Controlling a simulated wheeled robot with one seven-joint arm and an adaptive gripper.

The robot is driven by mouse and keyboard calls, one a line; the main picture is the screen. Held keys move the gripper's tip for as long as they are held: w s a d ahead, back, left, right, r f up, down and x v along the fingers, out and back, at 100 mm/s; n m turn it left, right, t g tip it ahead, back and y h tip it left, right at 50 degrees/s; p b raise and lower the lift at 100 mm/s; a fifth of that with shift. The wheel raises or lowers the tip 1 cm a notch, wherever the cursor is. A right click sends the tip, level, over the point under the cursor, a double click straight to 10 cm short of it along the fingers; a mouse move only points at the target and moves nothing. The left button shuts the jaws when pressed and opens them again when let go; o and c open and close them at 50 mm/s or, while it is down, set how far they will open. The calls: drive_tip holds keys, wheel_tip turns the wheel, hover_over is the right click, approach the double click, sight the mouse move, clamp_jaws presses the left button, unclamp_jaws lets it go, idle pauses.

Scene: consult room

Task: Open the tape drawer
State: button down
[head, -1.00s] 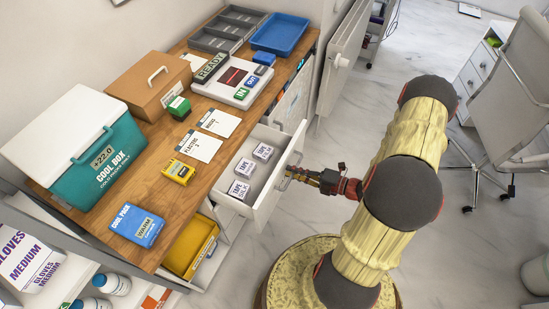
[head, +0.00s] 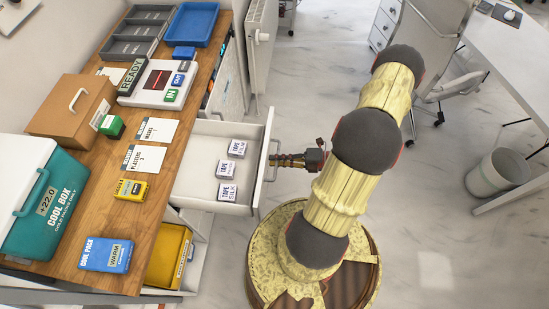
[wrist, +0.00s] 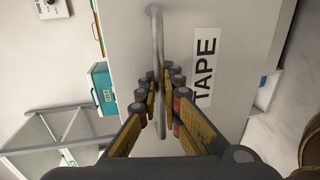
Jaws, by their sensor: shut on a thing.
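The tape drawer (head: 195,184) is a white drawer under the wooden counter, pulled well out to the right in the head view. Several small white tape boxes (head: 228,192) lie in a row inside it. In the wrist view the drawer front (wrist: 240,75) carries a label reading TAPE (wrist: 204,67). Its metal bar handle (wrist: 157,45) stands upright in that picture. My gripper (wrist: 163,104) is shut on the handle, one finger on each side. In the head view my gripper (head: 276,160) meets the drawer front from the right.
The counter (head: 185,110) holds a teal cool box (head: 45,215), a brown box (head: 70,115), a blue cold pack (head: 106,255) and trays. A yellow bin (head: 168,255) sits below the drawer. Open floor (head: 300,85) lies to the right; a desk and chair stand farther off.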

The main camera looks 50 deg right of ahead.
drive_tip(key=c, duration=2.3)
unclamp_jaws()
drive_tip(key=v, duration=1.2)
drive_tip(key=shift+f, duration=0.1)
